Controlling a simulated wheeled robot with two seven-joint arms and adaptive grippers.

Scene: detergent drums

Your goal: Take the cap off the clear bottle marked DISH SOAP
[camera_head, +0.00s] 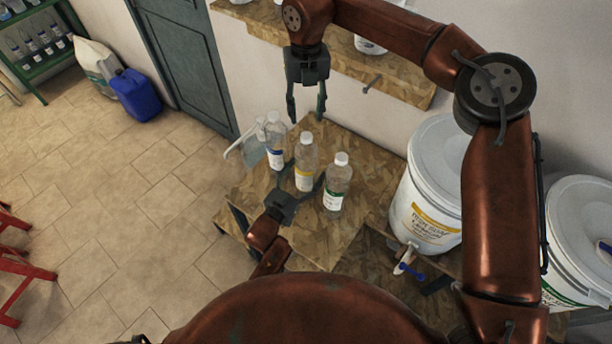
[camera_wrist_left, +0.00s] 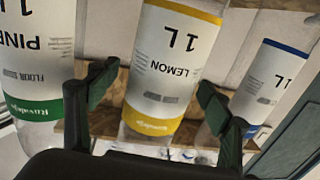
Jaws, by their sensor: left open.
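Three clear bottles with white caps stand on the wooden table. The middle bottle (camera_head: 304,178) has a yellow-banded label; in the left wrist view this bottle (camera_wrist_left: 172,70) reads LEMON and 1 L, upside down. I cannot read DISH SOAP on any bottle. Its white cap (camera_head: 306,137) is on. My left gripper (camera_head: 301,181) is open with its fingers on either side of this bottle, low on its body; contact is unclear. My right gripper (camera_head: 306,112) is open and empty, pointing down above the cap in the picture, apart from it.
A blue-labelled bottle (camera_head: 275,145) stands left and a green-labelled PINE bottle (camera_head: 337,182) right, both close to the middle one. A clear jug-like container (camera_head: 250,150) is at the table's left edge. A large white drum (camera_head: 432,180) with a tap stands at the right. A wall shelf (camera_head: 400,82) is behind.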

